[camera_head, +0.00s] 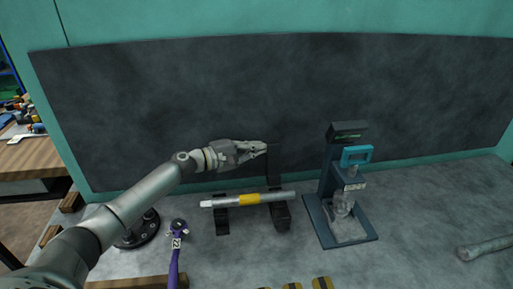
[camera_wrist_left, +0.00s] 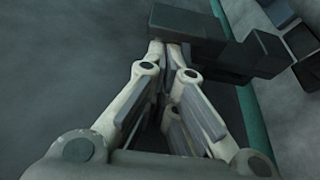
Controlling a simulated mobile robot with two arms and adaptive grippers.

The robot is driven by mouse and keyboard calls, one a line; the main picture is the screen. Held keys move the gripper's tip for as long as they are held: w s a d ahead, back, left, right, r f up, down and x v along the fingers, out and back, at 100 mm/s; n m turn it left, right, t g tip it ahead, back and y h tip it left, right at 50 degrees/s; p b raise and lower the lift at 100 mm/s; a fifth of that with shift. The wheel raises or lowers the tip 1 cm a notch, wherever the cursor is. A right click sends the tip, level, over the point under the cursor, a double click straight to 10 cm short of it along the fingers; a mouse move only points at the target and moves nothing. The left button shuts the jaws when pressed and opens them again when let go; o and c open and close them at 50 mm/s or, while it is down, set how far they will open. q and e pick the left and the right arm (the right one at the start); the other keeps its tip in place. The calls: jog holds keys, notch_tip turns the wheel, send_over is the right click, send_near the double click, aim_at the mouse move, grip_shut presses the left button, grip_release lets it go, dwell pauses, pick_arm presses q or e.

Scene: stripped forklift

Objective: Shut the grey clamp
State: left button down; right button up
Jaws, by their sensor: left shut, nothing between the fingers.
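The dark grey clamp (camera_head: 281,212) stands on the bench near the middle in the head view. Its hinged bar (camera_head: 274,168) stands upright, so the clamp is open. A silver rod with a yellow band (camera_head: 249,199) lies across the clamp and a second dark support (camera_head: 222,219). My left gripper (camera_head: 264,147) is shut and empty, with its fingertips close to the top of the upright bar. In the left wrist view the gripper's fingertips (camera_wrist_left: 171,48) are at or very near a dark block of the clamp (camera_wrist_left: 188,22); I cannot tell if they touch. My right gripper is not in view.
A dark blue device with a teal display (camera_head: 356,155) stands right of the clamp. A purple-handled tool (camera_head: 175,255) lies front left. Several yellow-and-black pieces (camera_head: 292,286) sit at the front edge. A grey cylindrical piece (camera_head: 485,248) lies far right. A dark panel (camera_head: 150,110) rises behind.

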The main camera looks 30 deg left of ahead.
pick_arm(q)
jog(key=s+d+f+m+t+b, duration=0.1)
jog(key=s+d+b, duration=0.3)
jog(key=s+d, duration=0.4)
jog(key=shift+s+d+f+m, duration=0.25)
jog(key=shift+s+f+m, duration=0.55)
jog(key=shift+s, duration=0.85)
dwell(0.4)
